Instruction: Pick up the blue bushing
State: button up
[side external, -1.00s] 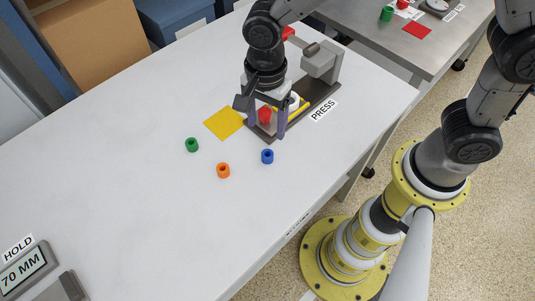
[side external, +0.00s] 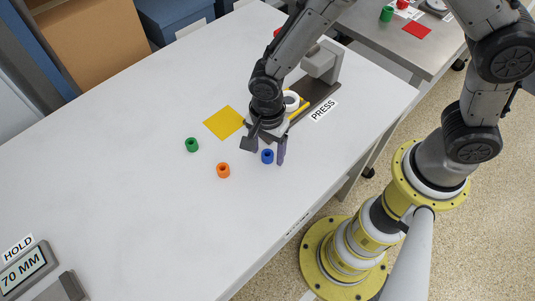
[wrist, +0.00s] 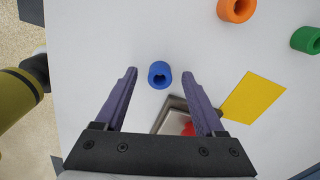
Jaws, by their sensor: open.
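The blue bushing (side external: 267,156) stands upright on the white table, a short ring with a hole in its top. It also shows in the wrist view (wrist: 159,75), just beyond the tips and roughly midway between them. My gripper (side external: 266,152) is open and empty, pointing down. In the side view its fingers appear on either side of the blue bushing; in the wrist view (wrist: 159,73) neither finger seems to touch it. How high the tips are above the table is hard to tell.
An orange bushing (side external: 223,170) and a green bushing (side external: 192,145) stand to the left. A yellow square (side external: 223,122) lies flat behind them.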

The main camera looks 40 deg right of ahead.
grip_shut()
jog(key=shift+r, duration=0.1)
dwell(0.3)
